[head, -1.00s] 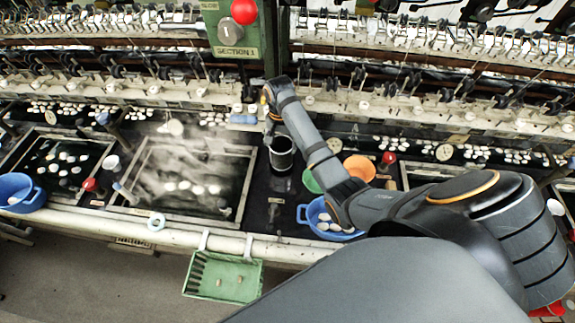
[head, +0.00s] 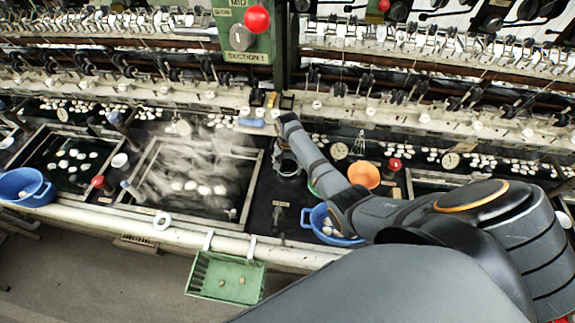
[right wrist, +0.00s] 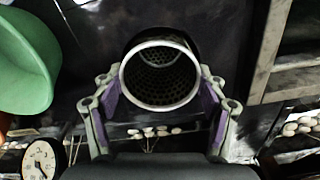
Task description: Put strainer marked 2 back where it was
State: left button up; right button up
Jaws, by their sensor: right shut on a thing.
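My right gripper (right wrist: 160,100) is shut on a round metal strainer (right wrist: 160,78) with a bright rim and perforated inside. Its purple-padded fingers press on both sides of it in the right wrist view. A dark round shape shows behind the strainer's far edge. In the head view the strainer (head: 287,168) is on the dark strip of deck to the right of the steaming basin. It looks upright; whether it touches the deck I cannot tell. No number shows on it. My left gripper is out of view.
Right of the strainer are a green bowl (right wrist: 22,65), an orange bowl (head: 364,174) and a blue bowl (head: 322,226) of cocoons. The steaming basin's frame (head: 250,185) lies left. A green tray (head: 225,278) hangs at the front rail (head: 275,253).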

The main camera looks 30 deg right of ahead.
jog(key=o, duration=1.6)
jog(key=shift+f, duration=0.15)
jog(key=shift+o, duration=0.2)
notch_tip(320, 180, up, 12)
jog(key=b, duration=0.1)
jog(key=shift+r, duration=0.2)
